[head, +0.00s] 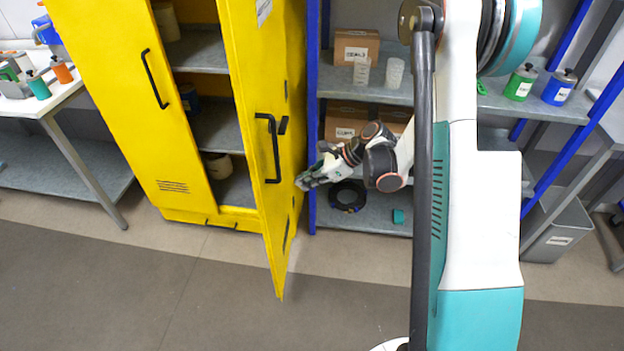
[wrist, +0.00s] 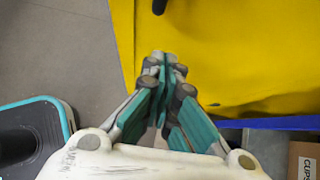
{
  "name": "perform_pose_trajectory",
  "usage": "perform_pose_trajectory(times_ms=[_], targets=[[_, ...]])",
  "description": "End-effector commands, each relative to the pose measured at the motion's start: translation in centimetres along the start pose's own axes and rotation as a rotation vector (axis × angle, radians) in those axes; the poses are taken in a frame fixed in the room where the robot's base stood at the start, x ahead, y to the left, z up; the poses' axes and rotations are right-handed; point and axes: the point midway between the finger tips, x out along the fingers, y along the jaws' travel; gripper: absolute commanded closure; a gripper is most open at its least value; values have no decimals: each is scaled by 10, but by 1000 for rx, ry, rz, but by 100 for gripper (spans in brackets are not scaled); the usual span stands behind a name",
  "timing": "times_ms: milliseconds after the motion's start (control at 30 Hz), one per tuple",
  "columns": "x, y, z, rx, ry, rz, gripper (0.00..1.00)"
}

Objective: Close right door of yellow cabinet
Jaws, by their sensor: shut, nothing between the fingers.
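The yellow cabinet (head: 180,213) stands at the left of the head view. Its right door (head: 250,70) is swung open toward me, with a black handle (head: 272,148) on its outer face. The left door (head: 120,80) looks shut.
A blue-framed shelf (head: 312,120) with boxes stands right of the cabinet, close to my arm. A white table (head: 60,100) with bottles is at the far left. A grey bin (head: 560,235) stands at the right. The floor in front is clear.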

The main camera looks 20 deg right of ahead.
Motion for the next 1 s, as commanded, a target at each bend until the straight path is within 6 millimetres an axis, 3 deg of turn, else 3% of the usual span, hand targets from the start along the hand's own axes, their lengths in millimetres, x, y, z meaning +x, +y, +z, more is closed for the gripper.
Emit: perform_pose_trajectory(times_ms=[200,400,1000], targets=[[46,0,-2,-3,0,2,100],[67,1,17,-3,0,1,100],[76,0,28,0,0,-1,100]])
